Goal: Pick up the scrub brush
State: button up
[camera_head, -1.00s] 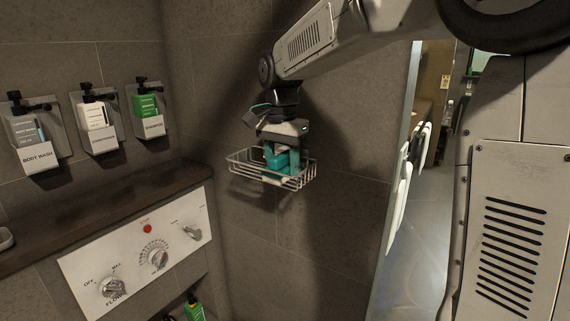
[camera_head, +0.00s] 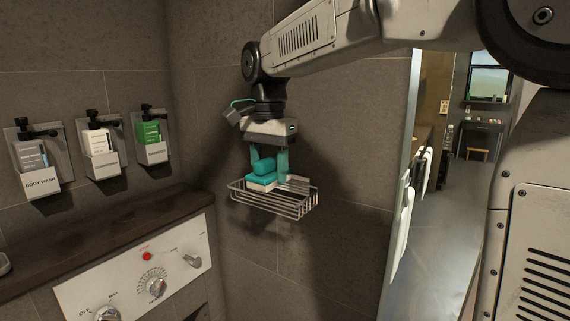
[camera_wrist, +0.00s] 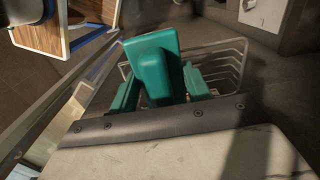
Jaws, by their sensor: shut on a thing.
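The scrub brush (camera_head: 262,180), with a teal handle and a pale underside, is between the teal fingers of my gripper (camera_head: 269,168). My gripper is shut on it. In the head view it is at the top of the wire basket (camera_head: 285,206) on the tiled wall, its pale underside near the rim level. I cannot tell whether it still touches the basket. In the wrist view the brush handle (camera_wrist: 155,66) stands between the two fingers, and the basket (camera_wrist: 228,64) shows behind and to the right. The brush's underside is hidden there.
Body wash (camera_head: 32,158), a white dispenser (camera_head: 99,148) and a green dispenser (camera_head: 150,137) hang on the left wall. Below are a dark ledge (camera_head: 110,230) and a white control panel (camera_head: 135,270). A glass edge (camera_head: 400,180) stands right of the basket.

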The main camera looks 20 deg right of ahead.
jog(key=s+a, duration=0.7)
jog(key=a, duration=0.3)
jog(key=shift+a, duration=0.3)
